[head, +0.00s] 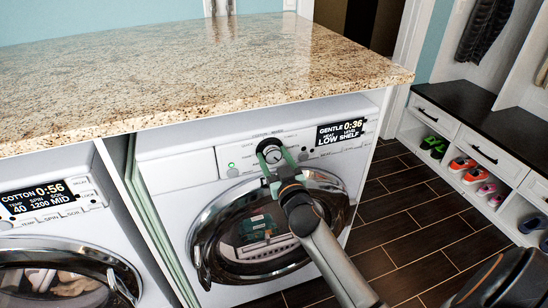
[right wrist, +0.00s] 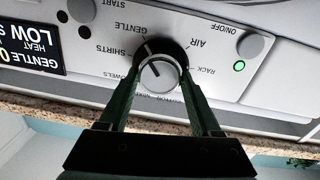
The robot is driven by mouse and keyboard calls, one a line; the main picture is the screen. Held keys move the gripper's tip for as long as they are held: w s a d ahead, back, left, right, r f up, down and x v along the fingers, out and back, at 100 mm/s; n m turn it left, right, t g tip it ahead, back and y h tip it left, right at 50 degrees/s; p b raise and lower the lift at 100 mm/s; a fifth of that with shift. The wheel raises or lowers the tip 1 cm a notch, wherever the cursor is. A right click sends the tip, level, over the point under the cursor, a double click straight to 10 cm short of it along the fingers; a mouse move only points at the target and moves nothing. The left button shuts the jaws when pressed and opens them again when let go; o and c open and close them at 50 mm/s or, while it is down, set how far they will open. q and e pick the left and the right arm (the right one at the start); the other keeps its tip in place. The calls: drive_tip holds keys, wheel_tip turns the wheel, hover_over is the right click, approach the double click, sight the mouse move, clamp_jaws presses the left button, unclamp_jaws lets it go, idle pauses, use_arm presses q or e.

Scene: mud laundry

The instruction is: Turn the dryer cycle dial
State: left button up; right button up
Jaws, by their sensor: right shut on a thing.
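The dryer (head: 180,165) stands under the counter on the right. Its round dark-rimmed cycle dial (head: 269,148) with a silver face sits left of the display (head: 341,131), which reads GENTLE 0:36, LOW, SHELF. My right gripper (head: 276,163) reaches up to the dial, with its green fingers at the knob. In the right wrist view, which is upside down, the fingers lie on both sides of the dial (right wrist: 160,70) and are shut on it. Cycle names such as GENTLE, SHIRTS, TOWELS and AIR ring the dial. My left gripper is not in view.
A granite counter (head: 200,75) overhangs the panel. The washer (head: 55,175), showing COTTON 0:56, stands at the left. The dryer's round door (head: 212,215) is below the dial. Dark floor (head: 410,215) is free toward a shoe bench (head: 490,130) at the right.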

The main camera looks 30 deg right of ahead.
drive_tip(key=shift+c, duration=0.6)
drive_tip(key=shift+n, duration=1.3)
drive_tip(key=shift+f+n+p, duration=0.1)
drive_tip(key=shift+n+p, duration=0.3)
drive_tip(key=shift+n, duration=2.2)
drive_tip(key=o, duration=1.4)
drive_tip(key=shift+a, duration=0.1)
